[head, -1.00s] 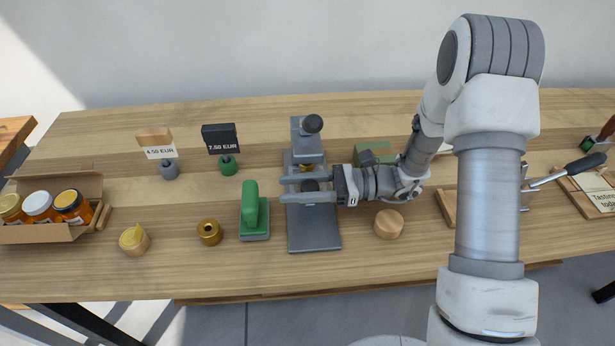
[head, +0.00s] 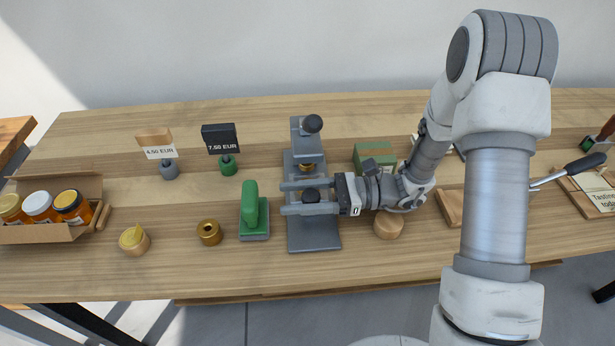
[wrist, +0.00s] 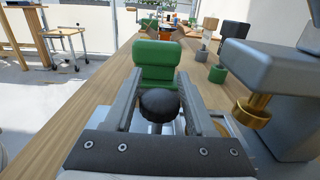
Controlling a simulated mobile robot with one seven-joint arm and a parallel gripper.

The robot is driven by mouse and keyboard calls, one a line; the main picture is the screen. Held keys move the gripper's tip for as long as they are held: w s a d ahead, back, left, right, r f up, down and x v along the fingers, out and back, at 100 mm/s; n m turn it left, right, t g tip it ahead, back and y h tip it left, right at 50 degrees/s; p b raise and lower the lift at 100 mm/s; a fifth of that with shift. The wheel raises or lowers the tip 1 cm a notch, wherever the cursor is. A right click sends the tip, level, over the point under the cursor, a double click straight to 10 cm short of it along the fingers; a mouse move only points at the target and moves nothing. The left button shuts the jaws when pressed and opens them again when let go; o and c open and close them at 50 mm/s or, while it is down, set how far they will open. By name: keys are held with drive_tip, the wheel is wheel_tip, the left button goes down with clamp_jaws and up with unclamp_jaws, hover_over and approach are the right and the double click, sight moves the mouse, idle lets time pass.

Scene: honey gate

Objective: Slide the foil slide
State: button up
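The foil slide appears to be the grey sliding part with a round black knob (head: 311,195) on the grey press base (head: 313,238). My gripper (head: 298,197) reaches in from the right, with one finger behind the knob and one in front. In the wrist view the knob (wrist: 158,104) sits between the two fingers (wrist: 158,80), with what looks like a narrow gap at each side. The gripper is open. The slide plate under the knob is mostly hidden by the fingers and the knob.
A brass stamp (wrist: 253,110) and grey press head (head: 308,126) stand just behind my gripper. A green-handled block (head: 252,212) stands left of the base, beyond my fingertips. A round wooden piece (head: 388,225) and a green box (head: 374,153) are near my wrist. The front table edge is clear.

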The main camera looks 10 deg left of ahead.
drive_tip(key=shift+p+v, duration=0.35)
drive_tip(key=shift+v, duration=3.15)
